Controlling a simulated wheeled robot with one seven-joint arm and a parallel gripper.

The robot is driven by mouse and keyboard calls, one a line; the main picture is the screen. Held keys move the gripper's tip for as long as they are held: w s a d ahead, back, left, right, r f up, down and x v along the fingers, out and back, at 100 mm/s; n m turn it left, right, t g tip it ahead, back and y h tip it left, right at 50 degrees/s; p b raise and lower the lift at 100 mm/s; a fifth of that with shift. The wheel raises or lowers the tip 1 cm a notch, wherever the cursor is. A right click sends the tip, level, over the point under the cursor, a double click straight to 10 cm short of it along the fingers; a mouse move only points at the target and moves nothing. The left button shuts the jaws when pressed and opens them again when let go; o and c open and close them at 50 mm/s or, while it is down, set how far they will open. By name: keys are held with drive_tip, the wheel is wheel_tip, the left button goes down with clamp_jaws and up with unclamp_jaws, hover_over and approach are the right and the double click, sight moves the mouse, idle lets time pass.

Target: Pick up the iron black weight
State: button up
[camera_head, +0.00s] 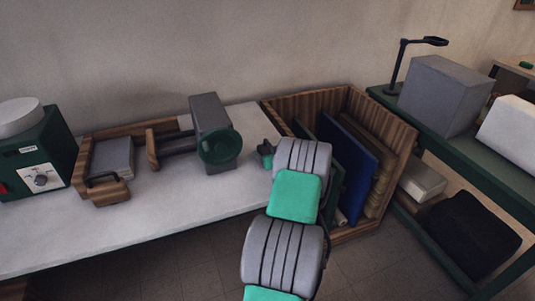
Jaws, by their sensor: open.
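I cannot clearly make out an iron black weight in the head view. A small dark and green piece (266,152) shows at the table's right end, just left of my arm; it is too small to tell what it is. My grey and green arm reaches up from the bottom middle toward the table's right end. My gripper is hidden behind the arm's far links, so its fingers and anything near them do not show.
The pale table (185,205) has a clear front strip. On it stand a green scale (40,155), a wooden holder (108,192) and a grey block with a green disc (218,145). A wooden crate (395,150) with upright panels and a green shelf (450,150) stand at right.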

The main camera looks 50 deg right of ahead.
drive_tip(key=shift+a, duration=0.1)
drive_tip(key=shift+c, duration=0.2)
clamp_jaws()
idle(0.5)
drive_tip(key=shift+w+r, duration=0.1)
drive_tip(key=shift+r, duration=0.25)
